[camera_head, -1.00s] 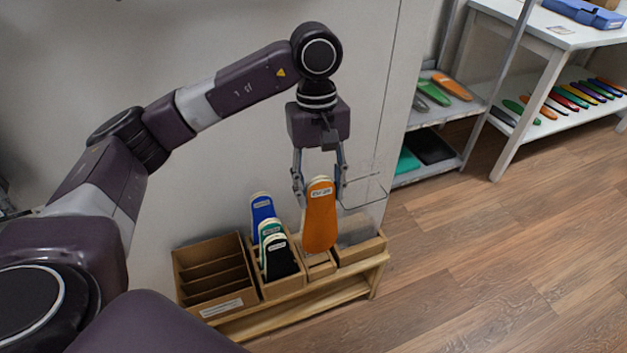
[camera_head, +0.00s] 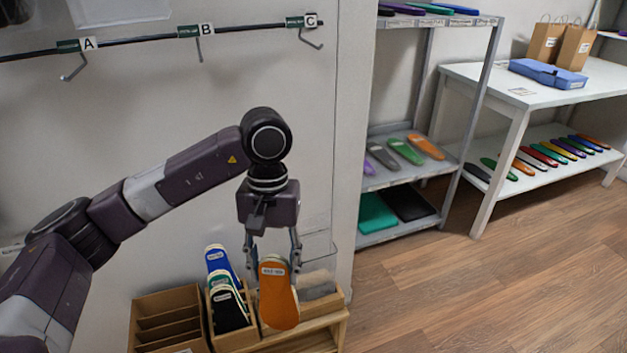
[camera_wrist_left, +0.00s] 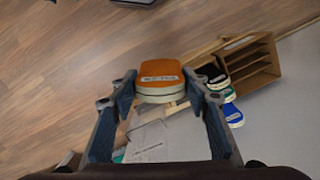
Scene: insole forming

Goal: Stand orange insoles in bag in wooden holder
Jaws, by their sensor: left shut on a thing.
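Orange insoles (camera_head: 278,302), a stacked pair with a white label near the top, hang upright in my left gripper (camera_head: 272,262). The gripper is shut on their upper end. In the left wrist view the orange insoles (camera_wrist_left: 160,69) sit between the fingertips of the left gripper (camera_wrist_left: 162,88). The wooden holder (camera_head: 240,341) stands below against the wall. Blue, green and black insoles (camera_head: 230,312) stand in its compartment just left of the orange ones. The orange insoles hide part of the compartment behind them, so I cannot tell whether their lower end is inside it.
A slotted cardboard organizer (camera_head: 165,308) stands left of the holder. A box (camera_head: 318,285) with a clear sheet or bag above it is at the right. Lettered hooks (camera_head: 200,45) line the wall. A shelf rack (camera_head: 400,230) and white table (camera_head: 520,95) stand further right; the floor is open.

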